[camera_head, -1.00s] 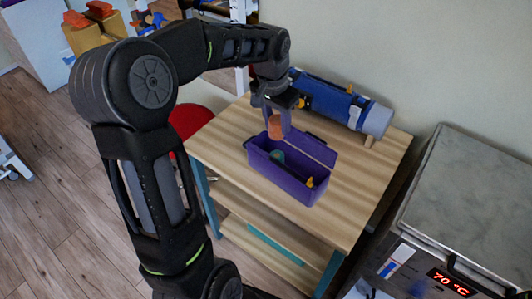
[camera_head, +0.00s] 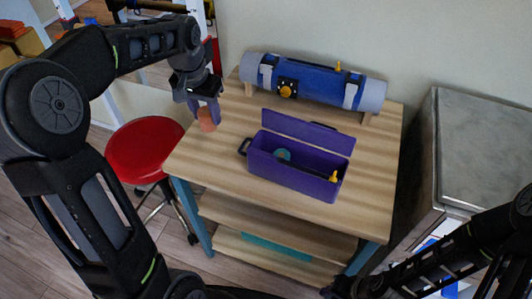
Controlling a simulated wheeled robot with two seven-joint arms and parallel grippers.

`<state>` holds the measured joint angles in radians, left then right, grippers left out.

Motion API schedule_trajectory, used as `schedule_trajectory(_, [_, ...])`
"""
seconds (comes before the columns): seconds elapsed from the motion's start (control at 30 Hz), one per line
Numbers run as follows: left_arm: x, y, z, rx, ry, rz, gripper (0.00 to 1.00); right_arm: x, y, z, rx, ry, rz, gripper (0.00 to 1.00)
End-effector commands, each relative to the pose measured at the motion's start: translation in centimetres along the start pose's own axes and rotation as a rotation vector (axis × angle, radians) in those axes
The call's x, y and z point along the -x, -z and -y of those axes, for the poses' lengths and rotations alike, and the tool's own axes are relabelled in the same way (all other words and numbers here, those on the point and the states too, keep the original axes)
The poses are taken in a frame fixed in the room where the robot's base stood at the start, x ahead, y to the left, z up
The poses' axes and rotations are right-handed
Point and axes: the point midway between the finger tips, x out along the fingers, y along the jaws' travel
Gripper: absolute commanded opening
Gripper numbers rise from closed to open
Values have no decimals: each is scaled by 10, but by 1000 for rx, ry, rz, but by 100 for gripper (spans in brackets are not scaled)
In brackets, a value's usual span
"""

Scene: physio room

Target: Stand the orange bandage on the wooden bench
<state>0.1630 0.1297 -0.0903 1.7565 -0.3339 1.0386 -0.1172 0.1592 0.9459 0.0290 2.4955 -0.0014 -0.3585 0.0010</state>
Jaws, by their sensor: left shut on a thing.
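The orange bandage (camera_head: 207,121) is in my left gripper (camera_head: 204,108), which is shut on it and points down. The bandage is upright, over the left part of the wooden bench (camera_head: 218,158). I cannot tell if its lower end touches the bench top. My right arm comes in at the lower right. Its dark end (camera_head: 345,289) is at the bottom edge, in front of the bench, and its jaws cannot be made out.
An open purple box (camera_head: 290,175) with a teal roll (camera_head: 283,154) inside stands mid-bench. A blue and grey roll (camera_head: 315,84) lies on supports at the back. A red stool (camera_head: 145,150) is left of the bench, a metal-topped unit (camera_head: 487,150) right. The bench's front left is clear.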

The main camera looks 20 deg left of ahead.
Motion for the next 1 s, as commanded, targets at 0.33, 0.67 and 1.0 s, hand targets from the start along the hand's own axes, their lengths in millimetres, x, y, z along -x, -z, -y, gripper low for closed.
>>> schedule_trajectory(0.33, [-40, -7, 0, 0, 0, 5, 1, 0, 0, 0, 1, 0, 0, 25])
schedule_trajectory(0.67, [-62, -9, 0, 0, 0, 0, 1, 0, 0, 0, 1, 0, 0, 25])
schedule_trajectory(1.0, [-84, -13, 0, 0, -1, 3, 1, 1, 0, 0, 1, 0, 0, 25])
